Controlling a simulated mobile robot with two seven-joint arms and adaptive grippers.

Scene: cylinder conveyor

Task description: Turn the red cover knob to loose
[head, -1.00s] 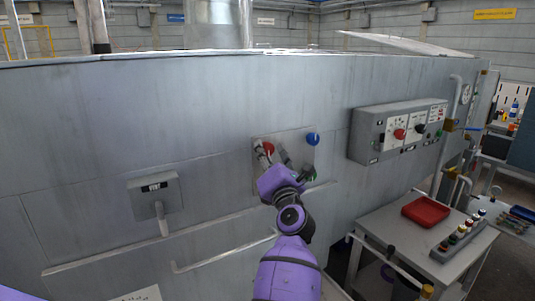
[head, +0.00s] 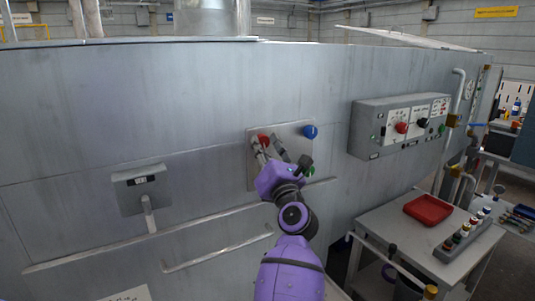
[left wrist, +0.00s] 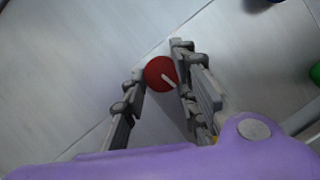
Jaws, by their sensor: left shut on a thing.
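The red cover knob (head: 263,140) sits at the upper left of a metal plate (head: 294,130) on the large grey machine wall. In the left wrist view the red knob (left wrist: 160,72) is round with a pale pointer line slanting to the lower right. My left gripper (head: 270,147) is at the knob. In the left wrist view my left gripper (left wrist: 157,75) has one finger on each side of the knob and is shut on it. The fingers partly hide the plate. My right gripper is not in view.
A blue knob (head: 310,131) is at the plate's upper right, and a green one (head: 310,171) is lower, near my wrist. A control box (head: 370,128) juts out to the right. A table with a red tray (head: 428,209) stands at the lower right.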

